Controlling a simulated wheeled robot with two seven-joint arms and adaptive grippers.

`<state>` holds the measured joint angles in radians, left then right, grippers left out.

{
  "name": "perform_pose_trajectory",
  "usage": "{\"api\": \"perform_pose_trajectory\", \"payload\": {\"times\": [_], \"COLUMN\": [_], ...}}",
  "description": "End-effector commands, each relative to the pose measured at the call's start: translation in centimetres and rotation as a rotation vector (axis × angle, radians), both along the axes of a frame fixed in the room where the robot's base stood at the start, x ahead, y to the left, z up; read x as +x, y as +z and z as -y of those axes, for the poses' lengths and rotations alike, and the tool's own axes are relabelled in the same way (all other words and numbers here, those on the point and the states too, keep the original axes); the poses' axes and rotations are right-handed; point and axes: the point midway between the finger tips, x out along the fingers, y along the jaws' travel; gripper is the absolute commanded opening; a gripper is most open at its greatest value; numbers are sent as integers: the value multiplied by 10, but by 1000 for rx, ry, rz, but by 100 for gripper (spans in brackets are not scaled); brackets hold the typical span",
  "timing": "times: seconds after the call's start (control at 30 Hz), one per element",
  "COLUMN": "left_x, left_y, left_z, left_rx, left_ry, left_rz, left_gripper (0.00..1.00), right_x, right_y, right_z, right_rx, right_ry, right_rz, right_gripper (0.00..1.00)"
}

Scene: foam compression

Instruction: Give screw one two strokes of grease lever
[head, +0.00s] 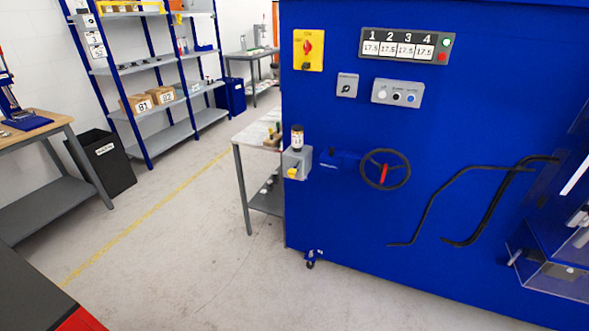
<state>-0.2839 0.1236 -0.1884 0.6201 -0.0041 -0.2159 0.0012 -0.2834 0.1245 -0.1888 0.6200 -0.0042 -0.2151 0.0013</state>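A large blue machine (330,215) fills the right half of the head view. On its left edge a small grey box (297,162) carries a dark-bodied jar with a pale cap (297,138) and a yellow knob or handle (292,173), which may be the grease lever. A panel (405,46) numbered 1 to 4 reads 17.5 under each number. No screw can be made out. Neither of my grippers is in view.
A handwheel (384,170) with a red handle and bent black bars (490,205) stick out from the machine. A grey table (241,190) stands behind its left edge. Shelving (150,58), a black bin (107,165) and a workbench (45,204) line the left. Floor between is clear.

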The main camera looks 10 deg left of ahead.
Motion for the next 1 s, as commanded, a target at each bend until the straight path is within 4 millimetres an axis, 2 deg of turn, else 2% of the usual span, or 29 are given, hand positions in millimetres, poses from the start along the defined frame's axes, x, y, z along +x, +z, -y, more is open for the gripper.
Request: {"api": "perform_pose_trajectory", "payload": {"times": [0.07, 0.37, 1.0], "left_x": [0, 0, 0], "left_y": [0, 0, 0], "left_z": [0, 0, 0], "left_rx": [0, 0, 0], "left_ry": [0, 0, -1], "left_rz": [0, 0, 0], "left_gripper": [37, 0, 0], "right_x": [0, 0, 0], "right_y": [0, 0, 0], "right_z": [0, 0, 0], "right_rx": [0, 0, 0], "right_ry": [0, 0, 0], "right_rz": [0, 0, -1], "right_gripper": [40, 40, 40]}}
